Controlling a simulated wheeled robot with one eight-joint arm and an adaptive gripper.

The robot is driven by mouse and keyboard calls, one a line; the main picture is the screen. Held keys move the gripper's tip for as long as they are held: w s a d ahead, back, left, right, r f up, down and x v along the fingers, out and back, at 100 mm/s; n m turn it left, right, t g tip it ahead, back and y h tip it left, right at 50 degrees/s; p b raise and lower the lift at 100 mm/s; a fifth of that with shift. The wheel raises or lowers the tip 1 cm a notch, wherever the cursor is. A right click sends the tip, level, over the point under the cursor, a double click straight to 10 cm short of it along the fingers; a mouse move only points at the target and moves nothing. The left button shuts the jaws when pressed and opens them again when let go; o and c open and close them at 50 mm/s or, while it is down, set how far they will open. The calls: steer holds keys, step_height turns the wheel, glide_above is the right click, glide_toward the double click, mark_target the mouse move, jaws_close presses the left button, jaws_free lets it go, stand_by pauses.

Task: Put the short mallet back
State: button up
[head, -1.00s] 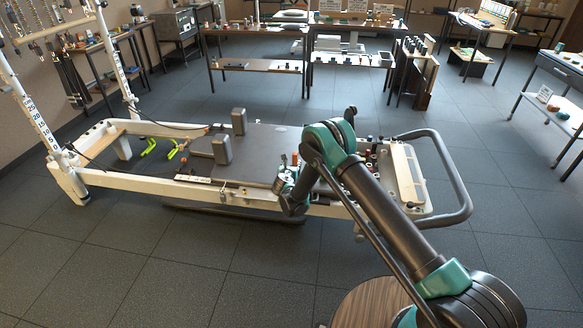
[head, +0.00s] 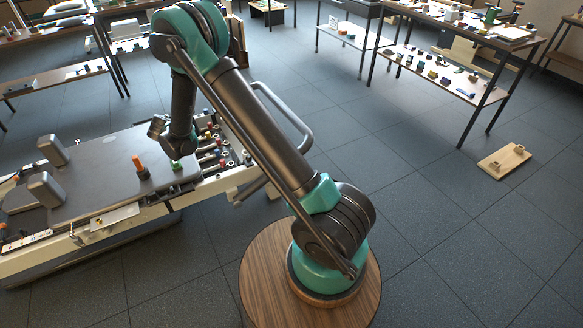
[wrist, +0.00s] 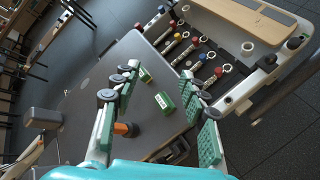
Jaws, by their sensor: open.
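I cannot pick out the short mallet for sure. An upright orange-topped piece (head: 140,167) stands on the grey reformer carriage (head: 95,180) in the head view. An orange end (wrist: 123,129) shows beside my left finger in the wrist view, and I cannot tell what tool it belongs to. My gripper (wrist: 158,80) is open above the carriage with its green-padded fingers apart. Green blocks (wrist: 163,103) show between and beyond the fingers, and nothing is visibly held. In the head view my arm hides much of the gripper.
Springs with coloured ends (wrist: 190,48) and a pale footboard (wrist: 255,18) lie at the reformer's end. A grey bar (head: 285,110) loops outward there. A wooden board with pegs (head: 505,160) lies on the floor at right, by a loaded table (head: 455,20). Open floor lies between.

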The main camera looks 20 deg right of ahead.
steer(key=s+d+r+m+g, duration=0.1)
steer(key=s+d+r+m, duration=0.3)
steer(key=d, duration=0.4)
steer(key=s+d+r+m+g+h, duration=0.1)
steer(key=s+d+r+m+g, duration=0.15)
steer(key=s+d+m, duration=0.5)
steer(key=s+d+r+m+g, duration=0.15)
steer(key=s+d+r, duration=0.25)
steer(key=d, duration=0.6)
steer(key=s+d+f+m, duration=0.1)
steer(key=s+d+m, duration=0.2)
steer(key=s, duration=0.6)
steer(key=s+d+f+m+g+y, duration=0.1)
steer(key=s+d+m, duration=0.2)
steer(key=s+m, duration=0.3)
steer(key=s+d+f+m+g, duration=0.1)
steer(key=s+d+m, duration=0.3)
steer(key=s, duration=0.9)
steer(key=shift+s+f+m+y, duration=0.2)
steer(key=shift+m+y, duration=0.1)
steer(key=shift+y, duration=0.1)
